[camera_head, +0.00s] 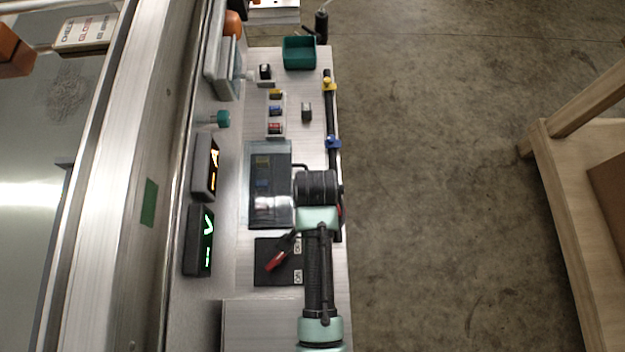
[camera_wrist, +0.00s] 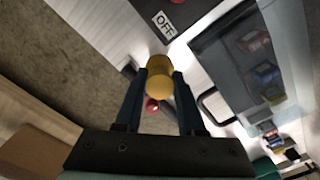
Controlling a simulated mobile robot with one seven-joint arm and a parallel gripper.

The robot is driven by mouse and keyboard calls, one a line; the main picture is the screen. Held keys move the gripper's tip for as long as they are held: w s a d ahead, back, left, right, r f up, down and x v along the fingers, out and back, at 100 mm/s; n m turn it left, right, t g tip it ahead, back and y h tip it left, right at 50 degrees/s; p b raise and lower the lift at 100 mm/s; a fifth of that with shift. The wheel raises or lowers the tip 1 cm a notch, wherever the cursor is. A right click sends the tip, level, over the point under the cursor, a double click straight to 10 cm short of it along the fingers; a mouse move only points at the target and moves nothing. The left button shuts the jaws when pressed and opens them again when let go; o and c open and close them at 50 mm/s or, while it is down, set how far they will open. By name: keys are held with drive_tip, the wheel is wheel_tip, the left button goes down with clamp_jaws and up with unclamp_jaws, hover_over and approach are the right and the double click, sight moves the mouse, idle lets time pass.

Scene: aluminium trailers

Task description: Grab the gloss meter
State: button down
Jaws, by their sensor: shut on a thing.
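My gripper (camera_wrist: 160,82) is shut on a yellow, rounded, cylinder-like thing (camera_wrist: 158,68), which sits between the two dark fingertips in the wrist view. I cannot tell from its look whether this is the gloss meter. In the head view my black wrist (camera_head: 317,187) is over the right edge of the metal ledge, beside the dark clear-covered box (camera_head: 269,190). The fingers and the held thing are hidden there.
A red-handled switch on a black OFF-marked plate (camera_head: 264,250) lies close to my arm. A black rail (camera_head: 328,110) with yellow and blue clamps runs along the ledge edge. A green bin (camera_head: 299,52) stands far back. Open floor separates the ledge from a wooden bench (camera_head: 562,150).

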drive_tip(key=shift+f, duration=1.95)
drive_tip(key=shift+f+b, duration=0.15)
drive_tip(key=shift+b, duration=0.15)
drive_tip(key=c, duration=0.5)
unclamp_jaws()
